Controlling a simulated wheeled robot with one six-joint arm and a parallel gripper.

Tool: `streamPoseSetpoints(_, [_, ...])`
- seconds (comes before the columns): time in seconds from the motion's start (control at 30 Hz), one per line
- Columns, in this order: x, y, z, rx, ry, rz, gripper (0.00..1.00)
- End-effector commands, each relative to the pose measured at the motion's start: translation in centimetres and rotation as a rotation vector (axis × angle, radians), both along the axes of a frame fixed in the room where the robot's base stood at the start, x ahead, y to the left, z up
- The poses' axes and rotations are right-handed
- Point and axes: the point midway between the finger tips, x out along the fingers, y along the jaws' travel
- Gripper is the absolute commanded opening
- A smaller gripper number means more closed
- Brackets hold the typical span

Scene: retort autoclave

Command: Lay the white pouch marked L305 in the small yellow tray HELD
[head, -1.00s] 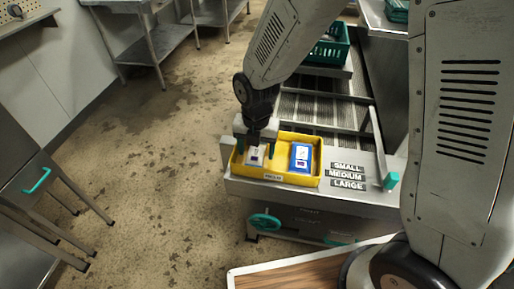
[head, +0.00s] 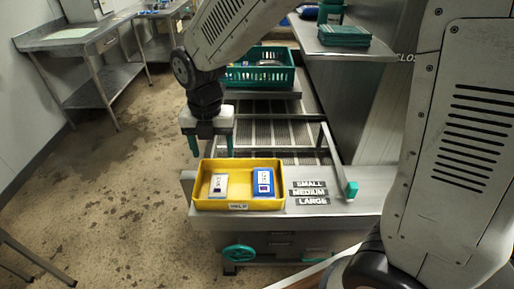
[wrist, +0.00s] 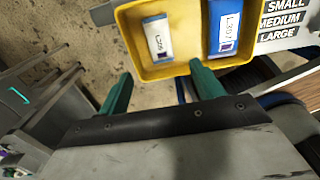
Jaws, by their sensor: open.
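The small yellow tray (head: 238,204), labelled HELD, sits on the metal ledge. In it, on the left, lies a white pouch (head: 219,185), flat on the tray floor. The white pouch also shows in the wrist view (wrist: 157,38), where its label is too small to read surely. A blue pouch (head: 264,182) lies beside it on the right, apart from it. My gripper (head: 211,149) is open and empty, raised above and behind the tray. Its green fingers (wrist: 160,88) show in the wrist view, clear of both pouches.
A SMALL, MEDIUM, LARGE sign (head: 311,192) is right of the tray. A bar with a green end (head: 351,189) stands at the right. Open floor lies to the left.

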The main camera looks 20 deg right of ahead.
Motion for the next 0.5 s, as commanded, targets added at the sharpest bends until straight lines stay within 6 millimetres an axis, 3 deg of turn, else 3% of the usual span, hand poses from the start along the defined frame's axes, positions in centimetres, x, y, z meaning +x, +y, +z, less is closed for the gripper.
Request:
streamPoseSetpoints(0.17, [-0.3, -0.6, 0.6, 0.002, -0.004, -0.056, 0.66])
streamPoseSetpoints(0.27, [-1.2, -2.3, 2.3, 0.007, -0.015, -0.238, 0.66])
streamPoseSetpoints(0.5, [-7.1, -9.2, 8.0, 0.041, -0.042, -1.085, 0.66])
